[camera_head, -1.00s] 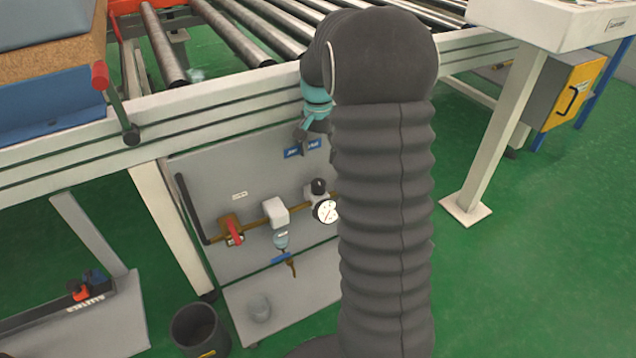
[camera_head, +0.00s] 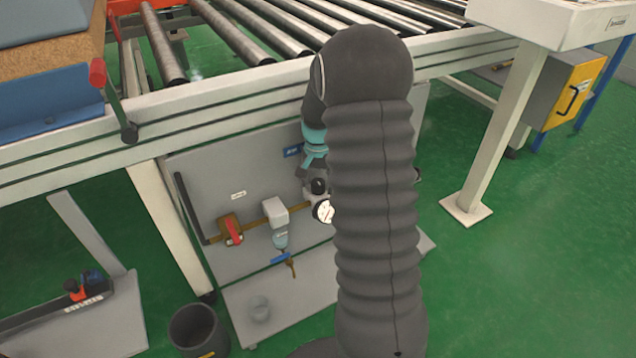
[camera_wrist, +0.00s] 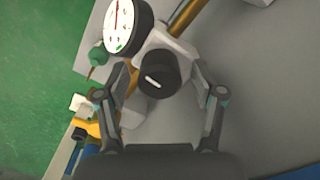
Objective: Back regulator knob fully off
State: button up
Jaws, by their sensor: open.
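The regulator knob (camera_wrist: 155,75) is black and round with a white line on its face. In the wrist view it sits between the spread fingers of my gripper (camera_wrist: 161,78), which is open, with a gap to the finger on each side. The white-faced gauge (camera_wrist: 127,25) is beside the knob at the upper left. In the head view the knob (camera_head: 318,186) and gauge (camera_head: 323,211) show just left of my arm. My gripper (camera_head: 307,172) is close above the knob there, partly hidden by my arm. I cannot tell whether the fingers touch the knob.
The grey panel carries a brass pipe (camera_head: 255,223), a red-handled valve (camera_head: 232,229), a white block (camera_head: 275,211) and a blue-handled drain valve (camera_head: 282,257). A roller conveyor (camera_head: 215,110) runs above the panel. A dark bin (camera_head: 197,331) stands in front.

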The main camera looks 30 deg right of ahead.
aim_at(318, 181)
jog(key=c, duration=1.1)
jog(key=shift+n, duration=0.8)
jog(key=shift+c, duration=0.2)
jog(key=o, duration=1.1)
jog(key=shift+o, duration=0.2)
jog(key=shift+r, duration=0.1)
notch_tip(318, 181, up, 12)
